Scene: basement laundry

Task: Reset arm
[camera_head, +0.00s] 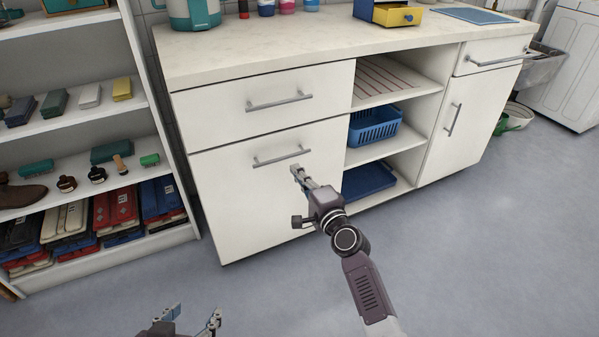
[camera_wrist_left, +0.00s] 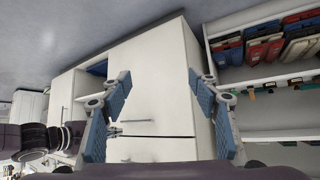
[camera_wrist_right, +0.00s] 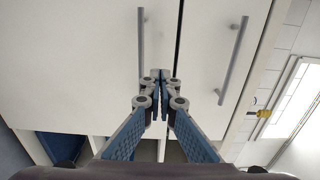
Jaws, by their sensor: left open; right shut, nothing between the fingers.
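My right gripper (camera_head: 297,172) is shut and empty, in front of the cabinet's lower left drawer front, near its grey bar handle (camera_head: 282,158). In the right wrist view its fingertips (camera_wrist_right: 160,76) meet between two bar handles, the left one (camera_wrist_right: 141,45) and the right one (camera_wrist_right: 233,60), and are not around either. My left gripper (camera_head: 190,318) is low at the bottom edge of the head view, partly cut off. In the left wrist view its two blue-padded fingers (camera_wrist_left: 160,88) are wide open with nothing between them.
The white cabinet (camera_head: 262,200) has a blue basket (camera_head: 373,125) and a blue tray (camera_head: 368,181) in its open shelves. A shelf unit (camera_head: 165,240) with boxes and folders stands at left. A small yellow drawer box (camera_head: 390,14) sits on the countertop (camera_head: 250,45). The floor in front (camera_head: 480,250) is clear.

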